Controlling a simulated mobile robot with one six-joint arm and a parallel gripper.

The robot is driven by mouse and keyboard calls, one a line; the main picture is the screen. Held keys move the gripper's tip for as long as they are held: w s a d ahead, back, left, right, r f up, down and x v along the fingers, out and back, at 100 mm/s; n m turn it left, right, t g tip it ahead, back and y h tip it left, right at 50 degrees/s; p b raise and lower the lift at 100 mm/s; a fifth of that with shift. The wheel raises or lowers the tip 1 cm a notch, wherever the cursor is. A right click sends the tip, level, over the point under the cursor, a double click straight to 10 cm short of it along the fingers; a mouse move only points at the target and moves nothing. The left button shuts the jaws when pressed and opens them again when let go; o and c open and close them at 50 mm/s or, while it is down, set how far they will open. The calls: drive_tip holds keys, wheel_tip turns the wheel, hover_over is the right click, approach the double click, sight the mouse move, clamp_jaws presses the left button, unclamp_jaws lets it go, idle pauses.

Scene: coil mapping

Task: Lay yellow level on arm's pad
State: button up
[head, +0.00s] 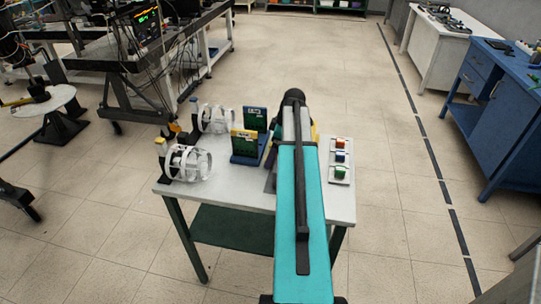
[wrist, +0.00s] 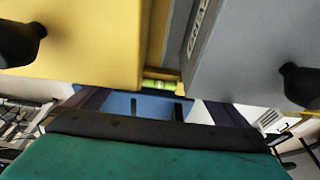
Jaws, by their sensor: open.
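My gripper (wrist: 160,66) is open; its two dark fingertips stand far apart at the left and right of the wrist view. A large plain yellow body (wrist: 85,45) and a grey body (wrist: 245,60) fill the space there. A small yellow-green strip (wrist: 160,86) shows in the gap between them. I cannot tell which of these is the level. In the head view, a bit of yellow (head: 316,131) shows beside my arm's far end, over the white table; my arm hides the rest. No pad can be made out for sure.
The white table (head: 225,190) carries two white ring coils (head: 188,164) (head: 215,119) on the left and green boards (head: 255,119) in blue stands. A strip with orange, blue and green blocks (head: 340,158) lies on the right. The floor right of the table is clear.

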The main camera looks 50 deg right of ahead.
drive_tip(key=c, duration=0.9)
drive_tip(key=shift+r, duration=0.15)
wheel_tip(320, 180, up, 10)
drive_tip(key=b, duration=0.2)
idle(0.7)
